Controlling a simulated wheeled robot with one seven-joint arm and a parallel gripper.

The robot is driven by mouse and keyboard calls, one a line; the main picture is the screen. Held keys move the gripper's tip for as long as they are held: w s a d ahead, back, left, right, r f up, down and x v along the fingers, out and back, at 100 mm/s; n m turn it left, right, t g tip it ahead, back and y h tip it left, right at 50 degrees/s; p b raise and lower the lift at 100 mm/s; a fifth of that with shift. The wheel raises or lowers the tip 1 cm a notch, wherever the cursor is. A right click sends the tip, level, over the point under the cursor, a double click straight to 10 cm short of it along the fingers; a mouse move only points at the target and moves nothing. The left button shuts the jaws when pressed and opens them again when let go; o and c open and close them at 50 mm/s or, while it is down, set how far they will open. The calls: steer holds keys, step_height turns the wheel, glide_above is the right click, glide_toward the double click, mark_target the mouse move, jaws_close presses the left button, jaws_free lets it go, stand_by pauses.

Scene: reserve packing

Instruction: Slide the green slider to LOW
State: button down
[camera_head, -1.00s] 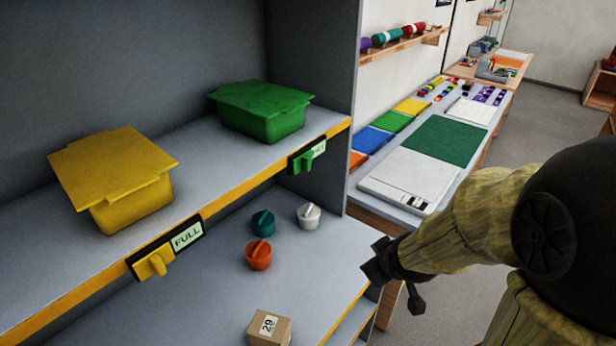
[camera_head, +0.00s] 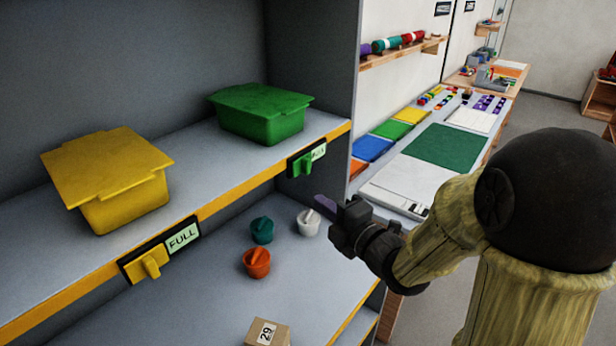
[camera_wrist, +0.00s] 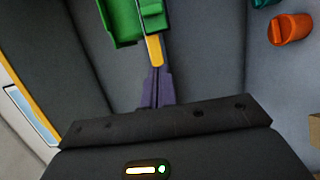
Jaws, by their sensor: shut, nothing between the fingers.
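The green slider (camera_head: 302,166) sits at the left end of its black plate on the yellow shelf edge, below the green bin (camera_head: 262,118). A pale label (camera_head: 319,151) shows to its right; its letters are too small to read surely. My gripper (camera_head: 320,202) is shut and empty, in front of the shelf, a little below and right of the slider and apart from it. In the wrist view its purple fingers (camera_wrist: 155,76) point at the yellow edge, with the green slider (camera_wrist: 152,12) just beyond.
A yellow slider (camera_head: 152,263) beside a FULL label is on the same edge, under a yellow bin (camera_head: 125,200). Teal (camera_head: 261,231), white (camera_head: 308,223) and orange (camera_head: 257,263) pots and a box marked 29 (camera_head: 266,332) stand on the lower shelf. A side wall is right of the slider.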

mark_target(298, 169)
steer(key=shift+w+a, duration=0.1)
steer(key=w+a+p, duration=0.1)
steer(key=w+p, duration=0.1)
steer(key=w, duration=0.1)
steer(key=w+a+p, duration=0.1)
steer(key=w+p, duration=0.2)
steer(key=w, duration=0.1)
steer(key=w+a+p, duration=0.1)
steer(key=w+p, duration=0.1)
steer(key=w, duration=0.1)
steer(key=shift+w+a+r, duration=0.15)
steer(key=shift+a, duration=0.25)
steer(key=shift+w+d+f+p, duration=0.15)
steer(key=shift+w+f+p, duration=0.05)
steer(key=shift+w+p, duration=0.15)
steer(key=shift+s, duration=0.1)
